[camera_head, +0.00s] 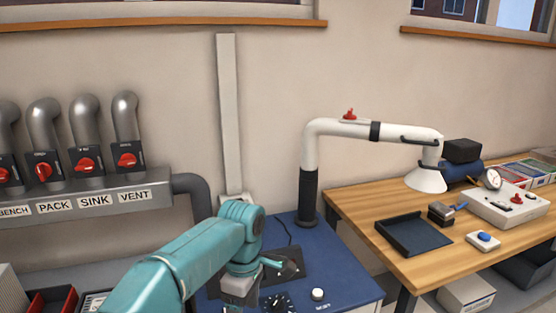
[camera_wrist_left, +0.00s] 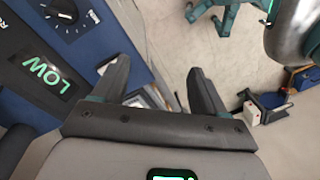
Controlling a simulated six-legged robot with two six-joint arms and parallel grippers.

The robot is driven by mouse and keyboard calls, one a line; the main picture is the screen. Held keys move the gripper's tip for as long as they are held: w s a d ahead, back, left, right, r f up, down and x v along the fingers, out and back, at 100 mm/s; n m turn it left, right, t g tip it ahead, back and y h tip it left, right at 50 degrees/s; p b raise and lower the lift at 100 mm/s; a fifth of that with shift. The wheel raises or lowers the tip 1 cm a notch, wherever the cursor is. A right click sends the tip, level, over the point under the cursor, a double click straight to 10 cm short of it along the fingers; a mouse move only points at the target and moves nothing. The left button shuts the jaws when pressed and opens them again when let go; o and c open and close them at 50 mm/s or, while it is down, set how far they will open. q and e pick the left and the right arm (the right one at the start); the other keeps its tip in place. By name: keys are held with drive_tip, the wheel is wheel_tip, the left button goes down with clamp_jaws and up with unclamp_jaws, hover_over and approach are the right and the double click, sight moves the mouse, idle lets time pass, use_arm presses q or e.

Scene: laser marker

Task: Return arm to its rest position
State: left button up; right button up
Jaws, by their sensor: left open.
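My left arm (camera_head: 190,262) is teal and comes in from the lower left in the head view. Its grey wrist part (camera_head: 238,288) is in front of the blue cabinet (camera_head: 345,285); the fingers cannot be made out there. In the left wrist view my left gripper (camera_wrist_left: 158,85) has its two dark fingers apart with nothing between them. Beside the left finger is a blue panel with a green LOW display (camera_wrist_left: 48,75) and a black dial (camera_wrist_left: 62,12). I cannot tell the gap between finger and panel. My right gripper is in neither view.
A white extraction arm (camera_head: 345,130) rises from the blue cabinet, its hood over the wooden bench (camera_head: 345,200). The bench holds a black tray (camera_head: 413,235) and a white control box (camera_head: 505,205). Pipes with red valves (camera_head: 88,164) are on the left wall. Open floor (camera_wrist_left: 165,45) lies beyond the fingers.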

use_arm(q)
drive_tip(key=s+a+f+g, duration=0.2)
drive_tip(key=s+a+f, duration=0.1)
drive_tip(key=f, duration=0.3)
drive_tip(key=s+a+f+g, duration=0.1)
drive_tip(key=s+a+f, duration=0.1)
drive_tip(key=a+f, duration=0.35)
drive_tip(key=s+d+f+m+t+h, duration=0.1)
drive_tip(key=s+f+m+t+h, duration=0.1)
drive_tip(key=s+f+m, duration=0.4)
drive_tip(key=s+d+f+m+t+h+p, duration=0.1)
drive_tip(key=s+f+m, duration=0.5)
drive_tip(key=s+f, duration=0.7)
drive_tip(key=shift+s+d+f+t+h, duration=0.15)
drive_tip(key=shift+s+d+t+h, duration=0.15)
drive_tip(key=shift+d+t+h, duration=0.45)
